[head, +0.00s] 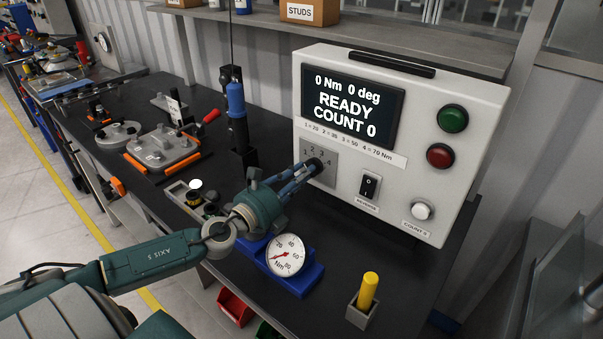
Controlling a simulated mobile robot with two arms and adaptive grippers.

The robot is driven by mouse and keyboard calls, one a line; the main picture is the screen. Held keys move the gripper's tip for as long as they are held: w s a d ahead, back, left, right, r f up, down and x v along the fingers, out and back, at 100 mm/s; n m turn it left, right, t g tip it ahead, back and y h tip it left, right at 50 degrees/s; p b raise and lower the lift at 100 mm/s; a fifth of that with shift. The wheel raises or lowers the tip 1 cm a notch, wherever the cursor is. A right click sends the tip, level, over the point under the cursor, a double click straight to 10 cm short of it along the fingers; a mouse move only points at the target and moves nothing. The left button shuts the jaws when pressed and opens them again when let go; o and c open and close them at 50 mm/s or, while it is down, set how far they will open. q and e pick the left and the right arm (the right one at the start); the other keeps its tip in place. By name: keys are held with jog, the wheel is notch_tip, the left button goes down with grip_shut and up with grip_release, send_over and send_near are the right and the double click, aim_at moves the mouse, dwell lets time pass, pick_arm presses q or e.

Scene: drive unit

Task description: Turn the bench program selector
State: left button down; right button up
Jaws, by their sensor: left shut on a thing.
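The white bench control box (400,185) stands on the dark bench at the right. Its screen (346,103) reads "0 Nm 0 deg READY COUNT 0". The program selector is a small black knob (316,164) on a grey plate (327,157) marked with numbers. My left gripper (309,169) reaches it from the lower left and its fingers are shut on the knob. The fingers partly cover the knob, so I cannot tell which number it points to. My right gripper is not in view.
A dial gauge (286,256) in a blue stand sits just below my left wrist. A yellow cylinder (369,291) stands in a small holder at the front. A blue-handled tool (237,105) hangs left of the box. Clamped plates (163,146) lie further left.

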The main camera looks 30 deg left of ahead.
pick_arm(q)
jog(key=shift+r+m+p, duration=0.1)
jog(key=shift+m+p, duration=0.35)
jog(key=shift+m, duration=1.35)
jog(key=c, duration=1.5)
grip_release()
jog(key=shift+c, duration=0.2)
jog(key=s+a, duration=0.1)
jog(key=s, duration=1.1)
